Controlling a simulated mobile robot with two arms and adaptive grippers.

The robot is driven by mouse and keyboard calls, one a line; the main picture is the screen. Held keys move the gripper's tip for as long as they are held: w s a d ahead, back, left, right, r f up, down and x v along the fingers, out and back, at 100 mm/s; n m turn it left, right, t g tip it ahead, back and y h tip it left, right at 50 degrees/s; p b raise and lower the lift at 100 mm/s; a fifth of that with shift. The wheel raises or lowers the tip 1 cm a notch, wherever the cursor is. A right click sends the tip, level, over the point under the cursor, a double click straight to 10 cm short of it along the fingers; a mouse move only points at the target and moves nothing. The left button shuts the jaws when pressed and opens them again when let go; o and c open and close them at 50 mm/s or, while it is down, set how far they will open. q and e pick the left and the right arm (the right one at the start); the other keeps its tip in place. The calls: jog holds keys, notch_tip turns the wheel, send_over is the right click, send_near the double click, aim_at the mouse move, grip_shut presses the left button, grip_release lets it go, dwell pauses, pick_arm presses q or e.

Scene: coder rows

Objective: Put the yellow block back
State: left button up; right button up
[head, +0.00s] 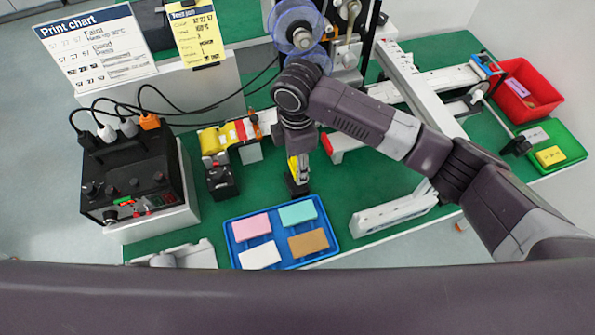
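My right arm comes in from the right and its gripper (300,172) points down near the middle of the green table. A narrow yellow piece (292,164) shows at the left side of the fingers, and a small black block-like object (297,187) is right at the tips. I cannot tell whether the fingers grip either one. A flat yellow block (550,156) with dark marks lies in the green tray (574,147) at the far right. The blue tray (331,232) holds a pink, a teal, a white and a brown block. My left gripper is not in view.
A black control box (130,178) with plugged cables stands at the left. A small black box (222,181) sits near yellow and red parts. Machine rails (415,90) and a red bin (527,90) are at the right. A white bracket (395,213) lies right of the blue tray.

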jog(key=shift+a+f, duration=0.1)
jog(key=shift+f, duration=0.6)
notch_tip(320, 180, down, 4)
jog(key=shift+r+p, duration=0.1)
jog(key=shift+p, duration=0.2)
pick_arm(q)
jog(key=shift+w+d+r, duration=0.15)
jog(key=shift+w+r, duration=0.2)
pick_arm(e)
jog(key=shift+f, duration=0.2)
jog(key=o, duration=1.2)
jog(key=shift+c, duration=0.2)
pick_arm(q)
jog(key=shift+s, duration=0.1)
